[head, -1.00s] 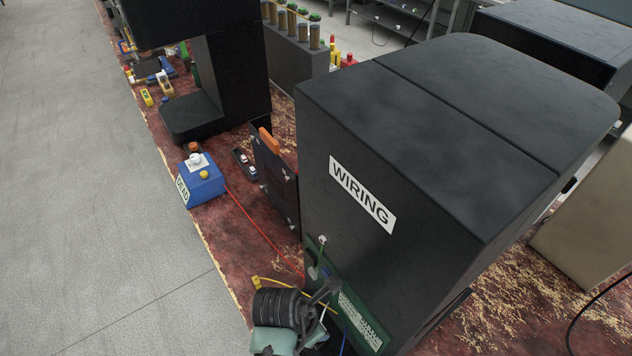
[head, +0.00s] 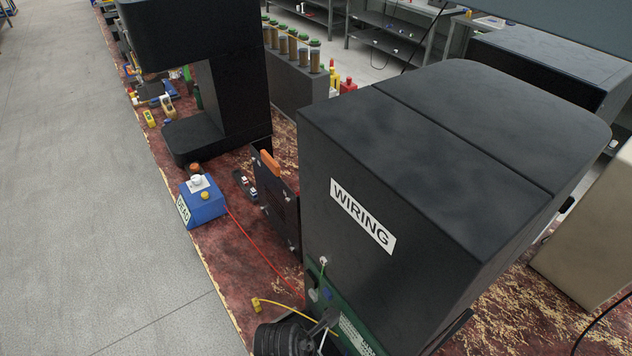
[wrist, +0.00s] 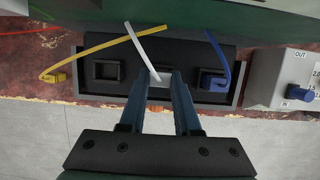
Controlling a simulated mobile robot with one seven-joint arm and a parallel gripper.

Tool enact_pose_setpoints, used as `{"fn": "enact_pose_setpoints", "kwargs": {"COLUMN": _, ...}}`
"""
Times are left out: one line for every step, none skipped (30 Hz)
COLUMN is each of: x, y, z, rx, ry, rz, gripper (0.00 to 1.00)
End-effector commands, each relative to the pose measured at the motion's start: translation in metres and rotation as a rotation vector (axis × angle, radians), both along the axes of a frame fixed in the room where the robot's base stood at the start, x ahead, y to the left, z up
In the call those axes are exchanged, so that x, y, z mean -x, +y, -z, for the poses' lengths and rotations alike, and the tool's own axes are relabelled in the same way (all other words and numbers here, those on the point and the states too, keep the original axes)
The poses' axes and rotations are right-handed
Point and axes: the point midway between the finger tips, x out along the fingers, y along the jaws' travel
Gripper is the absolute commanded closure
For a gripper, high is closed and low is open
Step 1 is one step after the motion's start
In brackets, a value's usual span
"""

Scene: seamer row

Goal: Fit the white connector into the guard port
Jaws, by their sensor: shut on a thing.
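My gripper (wrist: 161,82) is shut on the white connector (wrist: 159,77), which is mostly hidden between the fingers. Its white cable (wrist: 142,46) rises from the fingertips toward the green panel. The fingertips are over the middle of a dark port block (wrist: 133,92). An empty square port (wrist: 107,71) shows left of my fingers, and a blue connector (wrist: 213,82) is at the port on the right. The middle of the block is covered by my fingers, so I cannot tell whether the white connector is in a port. No port label is readable. In the head view, my gripper (head: 326,322) is low beside the WIRING cabinet.
A yellow connector (wrist: 54,77) lies loose left of the block. A grey box (wrist: 283,82) marked IN and OUT stands at the right. The black WIRING cabinet (head: 430,150) towers over the work spot. A blue box (head: 203,206) with a red cable stands farther back.

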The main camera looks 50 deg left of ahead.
Motion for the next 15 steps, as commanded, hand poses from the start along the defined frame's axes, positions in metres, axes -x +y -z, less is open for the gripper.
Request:
{"fn": "enact_pose_setpoints", "kwargs": {"x": 0.0053, "y": -0.0033, "z": 0.0106, "rx": 0.005, "ry": 0.017, "rz": -0.001, "gripper": 0.65}}
{"fn": "enact_pose_setpoints", "kwargs": {"x": 0.0055, "y": -0.0034, "z": 0.0109, "rx": 0.005, "ry": 0.017, "rz": 0.000, "gripper": 0.60}}
{"fn": "enact_pose_setpoints", "kwargs": {"x": 0.0058, "y": -0.0036, "z": 0.0113, "rx": 0.006, "ry": 0.019, "rz": -0.001, "gripper": 0.53}}
{"fn": "enact_pose_setpoints", "kwargs": {"x": 0.0059, "y": -0.0040, "z": 0.0116, "rx": 0.007, "ry": 0.020, "rz": -0.001, "gripper": 0.47}}
{"fn": "enact_pose_setpoints", "kwargs": {"x": 0.0061, "y": -0.0044, "z": 0.0118, "rx": 0.007, "ry": 0.020, "rz": -0.001, "gripper": 0.42}}
{"fn": "enact_pose_setpoints", "kwargs": {"x": 0.0062, "y": -0.0050, "z": 0.0122, "rx": 0.009, "ry": 0.020, "rz": -0.001, "gripper": 0.39}}
{"fn": "enact_pose_setpoints", "kwargs": {"x": 0.0062, "y": -0.0054, "z": 0.0124, "rx": 0.010, "ry": 0.021, "rz": -0.001, "gripper": 0.39}}
{"fn": "enact_pose_setpoints", "kwargs": {"x": 0.0061, "y": -0.0057, "z": 0.0124, "rx": 0.010, "ry": 0.021, "rz": -0.001, "gripper": 0.39}}
{"fn": "enact_pose_setpoints", "kwargs": {"x": 0.0060, "y": -0.0060, "z": 0.0125, "rx": 0.011, "ry": 0.021, "rz": 0.001, "gripper": 0.39}}
{"fn": "enact_pose_setpoints", "kwargs": {"x": 0.0059, "y": -0.0063, "z": 0.0126, "rx": 0.012, "ry": 0.021, "rz": 0.001, "gripper": 0.39}}
{"fn": "enact_pose_setpoints", "kwargs": {"x": 0.0058, "y": -0.0065, "z": 0.0126, "rx": 0.012, "ry": 0.021, "rz": 0.001, "gripper": 0.39}}
{"fn": "enact_pose_setpoints", "kwargs": {"x": 0.0058, "y": -0.0067, "z": 0.0126, "rx": 0.013, "ry": 0.021, "rz": 0.001, "gripper": 0.39}}
{"fn": "enact_pose_setpoints", "kwargs": {"x": 0.0057, "y": -0.0069, "z": 0.0127, "rx": 0.013, "ry": 0.021, "rz": 0.001, "gripper": 0.39}}
{"fn": "enact_pose_setpoints", "kwargs": {"x": 0.0056, "y": -0.0071, "z": 0.0127, "rx": 0.013, "ry": 0.021, "rz": 0.003, "gripper": 0.39}}
{"fn": "enact_pose_setpoints", "kwargs": {"x": 0.0055, "y": -0.0074, "z": 0.0128, "rx": 0.013, "ry": 0.021, "rz": 0.003, "gripper": 0.39}}
